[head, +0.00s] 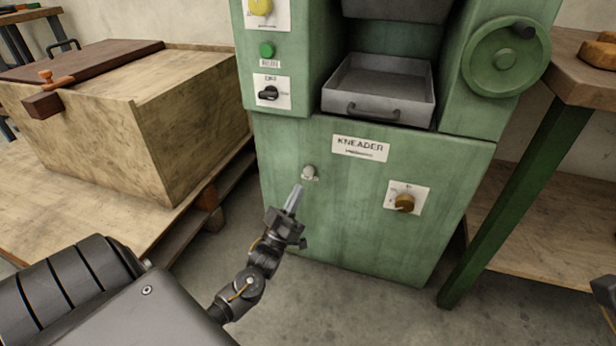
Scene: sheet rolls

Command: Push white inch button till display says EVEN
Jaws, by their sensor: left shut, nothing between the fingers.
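A small white button (309,172) sits on the lower front panel of the green machine (340,215), left of and below a "KNEADER" label (361,148). My left gripper (298,188) is shut and empty. In the picture its fingertips are just below and left of the white button; I cannot tell whether they touch it. No display with readable text shows in this view. A sliver of my right arm (606,290) shows at the right edge; its gripper cannot be made out.
The machine also has a yellow button (260,6), a green button (267,50), a black switch (268,94), a brown knob (404,204), a metal tray (378,88) and a handwheel (506,57). A wooden chest (150,120) stands left, a bench (580,80) right.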

